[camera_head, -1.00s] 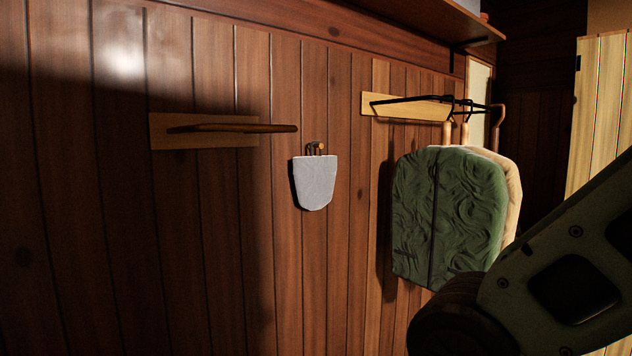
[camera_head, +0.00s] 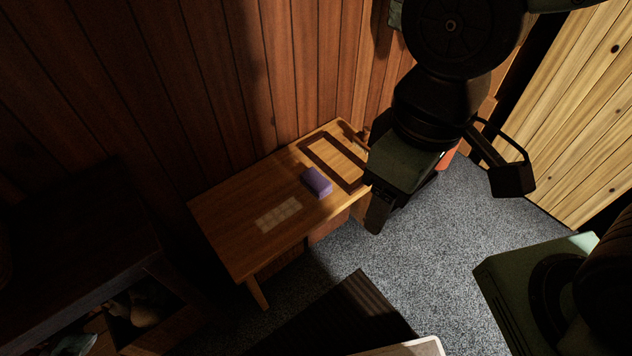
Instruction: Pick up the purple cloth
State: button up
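The purple cloth (camera_head: 317,182) looks like a small folded block. It lies on top of the wooden table (camera_head: 232,220), a little right of the tabletop's middle. My gripper (camera_head: 380,212) hangs at the end of my arm, to the right of the purple cloth in the picture and apart from it. Nothing is seen held in it. Its fingertips are dark and partly hidden, so its opening is unclear. The purple cloth is fully in view.
A pale patterned rectangle (camera_head: 278,214) and a dark rectangular frame (camera_head: 318,153) lie on the table. A wood-paneled wall (camera_head: 215,85) stands behind it. A dark shelf unit (camera_head: 75,250) is at left. Grey carpet (camera_head: 440,250) is open right of the table.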

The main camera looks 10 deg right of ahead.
aim_at(311, 179)
jog(key=i+l+u, duration=0.1)
jog(key=u, duration=0.35)
jog(key=i+l+u, duration=0.1)
jog(key=u, duration=0.4)
jog(key=i+l+u, duration=0.1)
jog(key=u, duration=0.35)
jog(key=k+l, duration=0.05)
jog(key=l, duration=0.05)
